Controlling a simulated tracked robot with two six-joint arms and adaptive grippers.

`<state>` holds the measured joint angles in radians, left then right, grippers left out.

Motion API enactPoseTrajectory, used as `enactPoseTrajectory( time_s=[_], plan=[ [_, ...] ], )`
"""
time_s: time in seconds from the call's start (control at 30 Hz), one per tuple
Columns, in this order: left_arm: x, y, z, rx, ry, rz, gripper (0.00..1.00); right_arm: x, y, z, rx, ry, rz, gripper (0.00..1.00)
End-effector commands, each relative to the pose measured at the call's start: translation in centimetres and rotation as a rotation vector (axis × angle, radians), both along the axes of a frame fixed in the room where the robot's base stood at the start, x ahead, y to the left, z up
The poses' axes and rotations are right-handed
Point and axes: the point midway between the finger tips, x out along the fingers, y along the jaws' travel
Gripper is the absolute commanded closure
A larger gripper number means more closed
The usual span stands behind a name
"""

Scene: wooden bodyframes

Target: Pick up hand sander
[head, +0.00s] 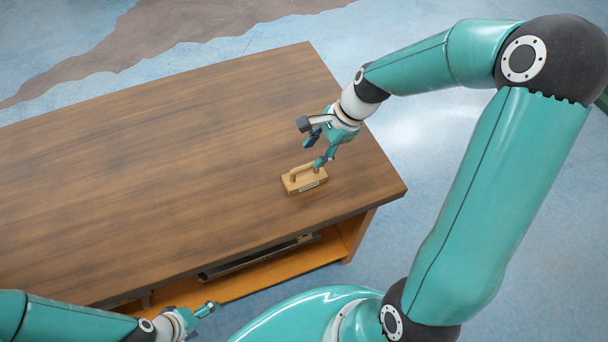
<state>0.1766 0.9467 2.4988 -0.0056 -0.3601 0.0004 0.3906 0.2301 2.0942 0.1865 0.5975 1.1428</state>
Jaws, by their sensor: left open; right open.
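The hand sander (304,181) is a small wooden block with a raised wooden handle. It lies on the tabletop near the right end of the table's front edge. My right gripper (316,152) is open, just above and behind the sander, with one fingertip close to the handle's right end. I cannot tell whether that fingertip touches it. My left gripper (208,309) is open and empty at the bottom of the view, low in front of the table and away from the sander.
The wooden table (150,150) is otherwise bare on top. Below its front edge is an orange lower shelf (255,282) with a dark flat item (262,257). The blue floor (420,160) is clear to the right of the table.

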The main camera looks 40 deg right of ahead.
Motion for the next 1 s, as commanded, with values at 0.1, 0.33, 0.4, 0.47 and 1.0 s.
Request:
enactPoseTrajectory(
  time_s=[0.1, 0.33, 0.4, 0.47, 1.0],
  plan=[
    [0.0, 0.0, 0.0, 0.0, 0.0, 0.0, 0.18, 0.4, 0.6, -1.5, 0.001, 0.001, 0.0, 0.55],
    [0.0, 0.0, 0.1, 0.0, 0.0, 0.0, 0.18, 0.7, 1.0, -2.7, 0.001, 0.001, 0.001, 0.55],
    [0.0, 0.0, 0.3, 0.0, 0.0, 0.0, 0.18, 0.7, 1.2, -3.5, 0.002, 0.003, 0.0, 0.55],
    [0.0, 0.0, 0.4, 0.0, 0.0, 0.0, 0.18, 0.8, 1.4, -4.3, 0.003, 0.004, 0.0, 0.55],
    [0.0, 0.0, 0.4, 0.0, 0.0, 0.0, 0.18, 1.5, 2.2, -7.0, -0.001, -0.002, -0.001, 0.63]
  ],
)
